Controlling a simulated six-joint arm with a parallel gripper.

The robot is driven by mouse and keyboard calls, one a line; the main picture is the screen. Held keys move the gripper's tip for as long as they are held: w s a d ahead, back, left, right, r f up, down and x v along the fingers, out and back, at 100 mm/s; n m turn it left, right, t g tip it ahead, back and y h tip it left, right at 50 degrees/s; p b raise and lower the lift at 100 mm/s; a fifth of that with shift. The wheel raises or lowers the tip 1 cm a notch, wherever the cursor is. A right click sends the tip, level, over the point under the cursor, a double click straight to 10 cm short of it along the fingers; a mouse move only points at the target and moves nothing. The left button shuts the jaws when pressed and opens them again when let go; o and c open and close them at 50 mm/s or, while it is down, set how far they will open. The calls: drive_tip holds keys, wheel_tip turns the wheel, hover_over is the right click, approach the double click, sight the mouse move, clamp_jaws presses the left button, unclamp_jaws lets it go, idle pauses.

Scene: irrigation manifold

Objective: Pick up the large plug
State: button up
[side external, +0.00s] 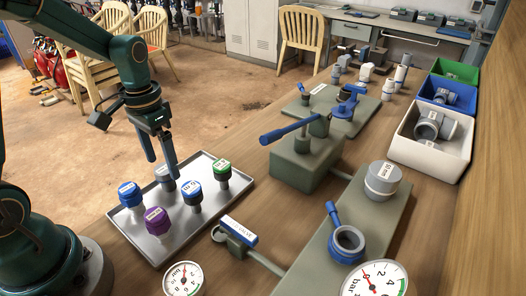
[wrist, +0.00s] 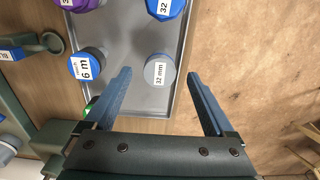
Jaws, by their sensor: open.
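Several round plugs stand on a metal tray (side external: 153,248). A grey plug (wrist: 159,70) labelled "32 mm" lies between my fingertips in the wrist view; in the side view it (side external: 165,186) is partly behind my fingers. A blue plug (side external: 130,194), a purple plug (side external: 157,220), a dark plug with a blue top (side external: 192,196) and a green-topped plug (side external: 223,174) stand around it. I cannot tell for certain which one is the large plug. My gripper (side external: 164,170) is open and empty, pointing down over the back of the tray; it also shows in the wrist view (wrist: 159,76).
A grey-green manifold with a wide grey cap (side external: 382,180), a blue-handled valve (side external: 346,243) and gauges (side external: 375,280) stands to the right. White (side external: 432,145), blue (side external: 447,95) and green bins (side external: 455,71) line the right edge. Another blue-handled valve (side external: 285,131) stands behind the tray.

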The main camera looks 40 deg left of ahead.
drive_tip(key=shift+f, duration=1.5)
clamp_jaws()
drive_tip(key=shift+r, duration=0.1)
